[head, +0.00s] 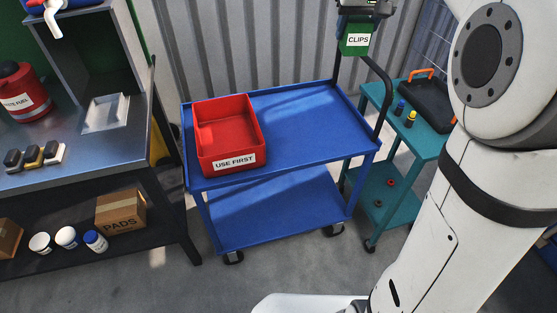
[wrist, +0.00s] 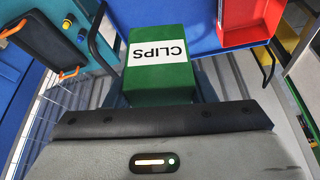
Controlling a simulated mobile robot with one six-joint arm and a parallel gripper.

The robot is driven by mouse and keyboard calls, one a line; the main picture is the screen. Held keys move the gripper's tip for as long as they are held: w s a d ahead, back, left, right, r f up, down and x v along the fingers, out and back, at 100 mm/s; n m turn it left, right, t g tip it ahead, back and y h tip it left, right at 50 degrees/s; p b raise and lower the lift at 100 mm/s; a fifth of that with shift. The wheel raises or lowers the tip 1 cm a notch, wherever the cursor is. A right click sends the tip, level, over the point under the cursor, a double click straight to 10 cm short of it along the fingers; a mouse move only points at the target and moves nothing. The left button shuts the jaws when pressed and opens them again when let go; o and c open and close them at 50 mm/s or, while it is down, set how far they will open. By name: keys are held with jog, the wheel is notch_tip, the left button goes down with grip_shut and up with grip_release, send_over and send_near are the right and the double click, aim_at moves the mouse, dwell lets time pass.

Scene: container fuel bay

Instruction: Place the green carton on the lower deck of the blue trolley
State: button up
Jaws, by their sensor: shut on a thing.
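The green carton (head: 355,36), labelled CLIPS, is held in my gripper (head: 364,8) at the top of the head view, above the far right end of the blue trolley. The blue trolley (head: 310,125) has an upper deck and a lower deck (head: 280,210). The lower deck looks empty in its visible part; its back is hidden under the upper deck.
A red USE FIRST bin (head: 228,140) stands on the upper deck's left. A teal cart (head: 425,140) with a black case (head: 428,100) is at the right. A workbench (head: 100,145) is at the left. A black trolley handle (head: 380,95) rises at the right end. Floor in front is clear.

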jog(key=shift+s+r, duration=0.15)
jog(key=w+f+b, duration=0.3)
jog(key=f+b, duration=1.1)
jog(key=f, duration=1.5)
jog(key=n+b, duration=0.2)
jog(key=b, duration=2)
send_over(312, 206)
jog(key=s, duration=0.2)
jog(key=shift+y, duration=0.4)
jog(key=f, duration=4.6)
jog(key=d+f, duration=0.1)
jog(key=f, duration=2.2)
jog(key=shift+w+f, duration=0.1)
jog(key=shift+f, duration=0.05)
jog(key=shift+f+b, duration=0.25)
jog(key=shift+b, duration=0.2)
jog(key=o, duration=1.1)
jog(key=shift+a, duration=0.1)
jog(key=shift+c, duration=0.2)
jog(key=shift+r, duration=0.1)
